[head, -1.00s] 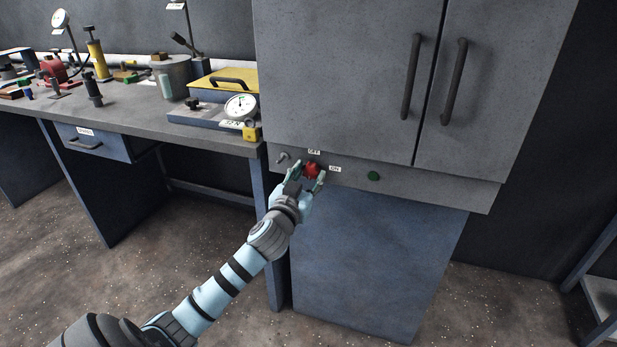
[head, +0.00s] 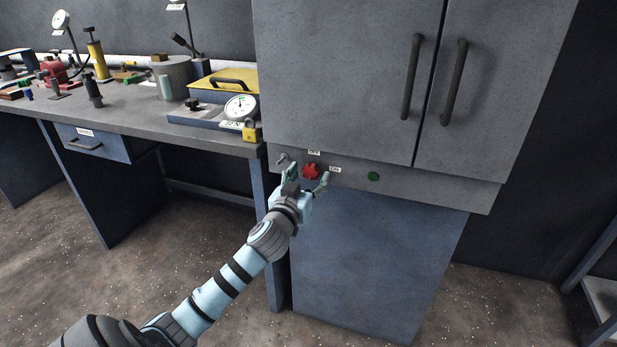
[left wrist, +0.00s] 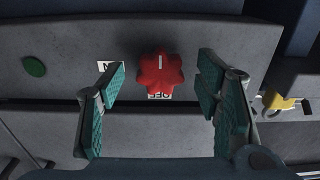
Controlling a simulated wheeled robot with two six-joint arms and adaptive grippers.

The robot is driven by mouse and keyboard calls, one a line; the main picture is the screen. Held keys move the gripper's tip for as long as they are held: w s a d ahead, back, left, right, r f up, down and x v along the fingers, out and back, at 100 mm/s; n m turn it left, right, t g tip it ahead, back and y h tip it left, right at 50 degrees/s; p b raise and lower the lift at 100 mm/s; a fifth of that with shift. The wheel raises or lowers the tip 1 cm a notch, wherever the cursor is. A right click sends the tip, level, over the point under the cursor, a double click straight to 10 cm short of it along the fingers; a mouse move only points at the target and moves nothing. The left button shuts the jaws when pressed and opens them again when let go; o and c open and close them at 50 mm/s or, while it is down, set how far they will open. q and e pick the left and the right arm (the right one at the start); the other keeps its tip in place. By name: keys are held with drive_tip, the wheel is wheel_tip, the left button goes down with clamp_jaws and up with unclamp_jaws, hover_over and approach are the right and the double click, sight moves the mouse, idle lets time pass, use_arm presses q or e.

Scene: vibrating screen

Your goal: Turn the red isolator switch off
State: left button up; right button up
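The red isolator switch (head: 311,171) is a lobed knob on the grey strip under the cabinet doors. In the left wrist view the red knob (left wrist: 161,72) carries a short white line pointing up in that picture. The OFF label (left wrist: 158,96) is at the knob's lower edge there, partly covered, and the ON label (left wrist: 104,66) is to its left, partly behind a finger. My left gripper (head: 309,174) is open, with one finger on each side of the knob and a visible gap to both. My right gripper is not in view.
A green button (head: 373,176) sits right of the switch, and a small metal toggle (head: 282,158) sits left of it. The cabinet (head: 345,80) rises above. A workbench (head: 150,125) with a dial gauge (head: 240,107) and tools stands at the left.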

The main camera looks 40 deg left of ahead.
use_arm(q)
drive_tip(key=shift+s+d, duration=0.1)
drive_tip(key=shift+s, duration=0.15)
drive_tip(key=v, duration=1.1)
drive_tip(key=shift+s, duration=0.2)
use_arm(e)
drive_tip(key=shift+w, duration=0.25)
use_arm(q)
drive_tip(key=shift+d, duration=0.1)
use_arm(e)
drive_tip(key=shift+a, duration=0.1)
